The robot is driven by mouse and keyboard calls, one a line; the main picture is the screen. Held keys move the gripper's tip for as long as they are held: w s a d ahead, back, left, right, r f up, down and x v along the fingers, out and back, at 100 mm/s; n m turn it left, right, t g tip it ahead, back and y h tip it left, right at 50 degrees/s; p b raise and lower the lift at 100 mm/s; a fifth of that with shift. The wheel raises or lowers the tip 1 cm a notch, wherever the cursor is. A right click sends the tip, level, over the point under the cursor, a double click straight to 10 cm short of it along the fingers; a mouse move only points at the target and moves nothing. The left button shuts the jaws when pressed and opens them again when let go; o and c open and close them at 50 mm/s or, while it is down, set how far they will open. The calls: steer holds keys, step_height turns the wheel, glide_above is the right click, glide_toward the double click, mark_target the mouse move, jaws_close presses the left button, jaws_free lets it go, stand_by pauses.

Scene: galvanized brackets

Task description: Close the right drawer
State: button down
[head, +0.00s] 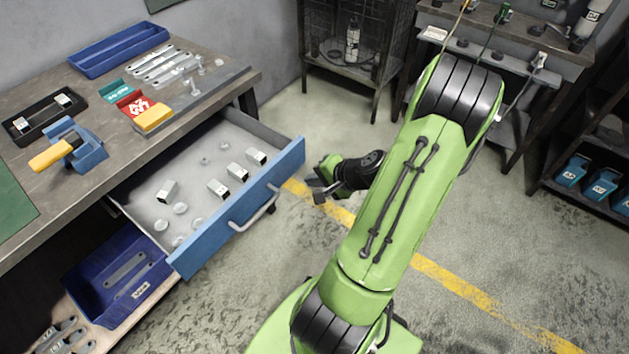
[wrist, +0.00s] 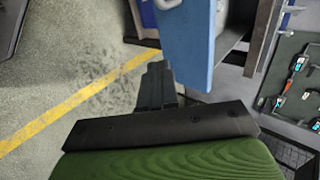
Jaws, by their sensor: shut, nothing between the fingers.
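The drawer (head: 236,212) under the workbench is pulled well out, with a blue front, a metal handle (head: 254,212) and a pale grey interior. Several small metal brackets (head: 167,191) and round pieces lie inside it. My gripper (head: 318,191) is shut and empty, just to the right of the drawer front's far end in the head view. In the wrist view, my gripper's dark fingers (wrist: 157,72) point toward the blue front (wrist: 187,45), close to its lower edge. I cannot tell whether they touch it.
The workbench (head: 120,95) carries a blue tray (head: 118,50), a vise (head: 75,148) and coloured boxes (head: 136,104). A blue bin (head: 118,280) sits on the shelf below. A wire cabinet (head: 352,50) stands at the back. The floor right of the drawer is clear apart from my arm.

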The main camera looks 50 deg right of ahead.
mark_target(282, 175)
steer(key=w+f, duration=0.1)
steer(key=w, duration=0.1)
steer(key=w+f+b, duration=0.1)
steer(key=w, duration=0.1)
steer(key=w+f, duration=0.1)
steer(key=w, duration=0.2)
steer(key=shift+a+f+b, duration=0.15)
steer(key=shift+f+b, duration=0.2)
steer(key=shift+f, duration=0.05)
steer(key=shift+w, duration=0.55)
